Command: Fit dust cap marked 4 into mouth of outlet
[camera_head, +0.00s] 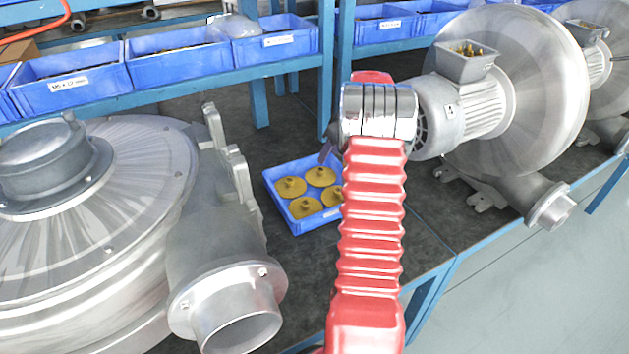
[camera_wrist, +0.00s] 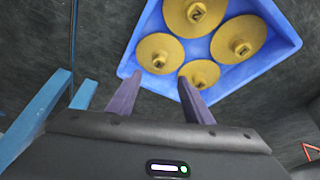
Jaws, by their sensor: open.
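Several round yellow dust caps with raised knobs lie in a small blue tray (camera_head: 271,196) on the dark bench. The wrist view shows a top cap (camera_wrist: 178,12), a right cap (camera_wrist: 222,42), a left cap (camera_wrist: 148,52) and a bottom cap (camera_wrist: 204,70). The knobs carry dark marks; I cannot surely read which is 4. My gripper (camera_wrist: 158,82) is open and empty, its fingertips appearing by the tray's near edge. In the head view my arm hides the tray's right side. The near blower's outlet (camera_head: 236,330) has an open round mouth at the lower middle.
The large near blower (camera_head: 110,230) fills the left. Another blower (camera_head: 515,90) stands at the right with its own outlet (camera_head: 550,208). Blue bins (camera_head: 68,85) line the shelf behind. Dark bench surface around the tray is clear.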

